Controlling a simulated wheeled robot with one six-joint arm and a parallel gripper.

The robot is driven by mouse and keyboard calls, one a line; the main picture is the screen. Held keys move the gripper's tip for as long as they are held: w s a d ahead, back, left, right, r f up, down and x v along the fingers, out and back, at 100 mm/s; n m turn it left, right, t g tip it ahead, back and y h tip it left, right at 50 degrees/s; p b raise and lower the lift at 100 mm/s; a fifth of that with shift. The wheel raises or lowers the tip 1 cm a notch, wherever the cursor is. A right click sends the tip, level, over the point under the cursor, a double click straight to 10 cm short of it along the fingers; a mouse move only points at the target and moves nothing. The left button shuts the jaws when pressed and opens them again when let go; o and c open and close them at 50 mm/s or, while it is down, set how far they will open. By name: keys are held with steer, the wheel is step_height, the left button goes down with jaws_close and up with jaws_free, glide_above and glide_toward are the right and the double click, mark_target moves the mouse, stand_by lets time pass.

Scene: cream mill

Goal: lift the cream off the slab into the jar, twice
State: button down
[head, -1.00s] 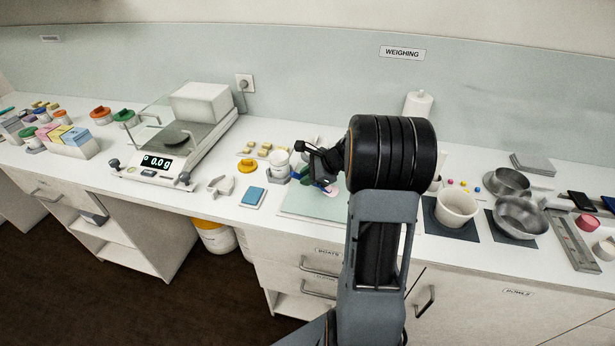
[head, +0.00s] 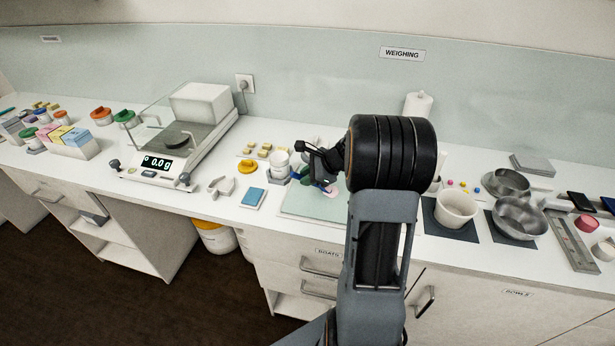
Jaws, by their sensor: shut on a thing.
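The pale green slab (head: 298,203) lies on the bench left of my forearm, and its right part is hidden behind my arm. A small patch of pink cream (head: 332,191) shows on it beside my arm. My gripper (head: 316,168) is low over the back of the slab, close to the cream. It is shut on a slim tool, mostly hidden by the jaws; I cannot tell whether its tip touches the cream. A white jar (head: 279,166) stands just left of my gripper, at the slab's back left.
A blue pad (head: 253,198) and a white weigh boat (head: 221,187) lie left of the slab. The balance (head: 160,164) reads 0.0 g further left. A white bowl (head: 456,208) and metal bowls (head: 520,217) stand to the right. Small yellowish pieces (head: 263,153) sit behind the jar.

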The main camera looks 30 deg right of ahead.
steer(key=shift+r+p, duration=2.05)
steer(key=shift+r, duration=0.8)
